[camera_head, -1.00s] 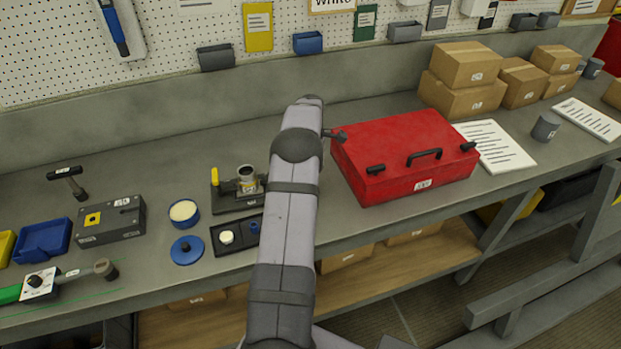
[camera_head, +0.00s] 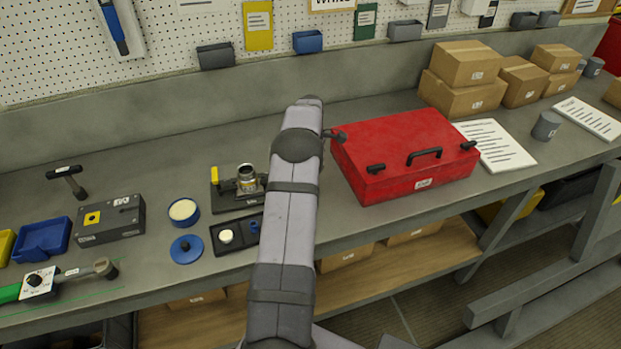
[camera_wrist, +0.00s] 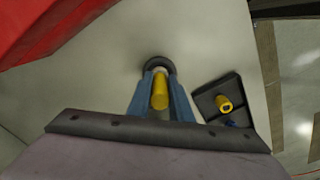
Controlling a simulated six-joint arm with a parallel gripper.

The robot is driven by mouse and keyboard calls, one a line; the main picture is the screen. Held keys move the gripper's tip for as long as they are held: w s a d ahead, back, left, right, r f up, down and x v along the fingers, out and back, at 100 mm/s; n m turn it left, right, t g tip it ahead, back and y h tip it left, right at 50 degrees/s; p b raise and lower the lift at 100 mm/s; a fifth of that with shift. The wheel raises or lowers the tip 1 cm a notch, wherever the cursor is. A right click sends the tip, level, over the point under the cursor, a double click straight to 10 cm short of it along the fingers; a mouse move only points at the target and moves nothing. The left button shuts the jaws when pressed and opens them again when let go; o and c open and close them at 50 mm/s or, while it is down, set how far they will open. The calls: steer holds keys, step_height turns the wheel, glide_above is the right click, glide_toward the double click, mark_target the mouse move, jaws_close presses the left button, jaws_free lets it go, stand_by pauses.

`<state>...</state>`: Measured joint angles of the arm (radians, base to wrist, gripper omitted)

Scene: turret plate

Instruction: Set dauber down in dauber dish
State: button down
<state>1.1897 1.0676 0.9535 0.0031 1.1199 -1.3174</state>
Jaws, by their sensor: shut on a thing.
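My gripper (camera_wrist: 158,88) shows in the wrist view, its blue fingers shut on a yellow cylindrical handle, which I take for the dauber (camera_wrist: 160,92). Just beyond the fingertips is a dark round rim (camera_wrist: 157,63), probably the dauber dish, on the pale bench. The handle lines up with this rim. I cannot tell whether the dauber's hidden lower end touches it or is inside. In the head view my arm hides the gripper, the dauber and the dish.
A dark tray (camera_wrist: 206,101) with a yellow cylinder (camera_wrist: 224,103) and a blue piece is close right in the wrist view. A red toolbox (camera_head: 400,150) stands right of my arm. A dark fixture (camera_head: 228,202) and blue-rimmed pot (camera_head: 183,211) stand left.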

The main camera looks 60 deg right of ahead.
steer(key=c, duration=1.5)
jaws_free()
steer(key=shift+r, duration=0.1)
steer(key=shift+r+b, duration=1.55)
steer(key=shift+r, duration=2)
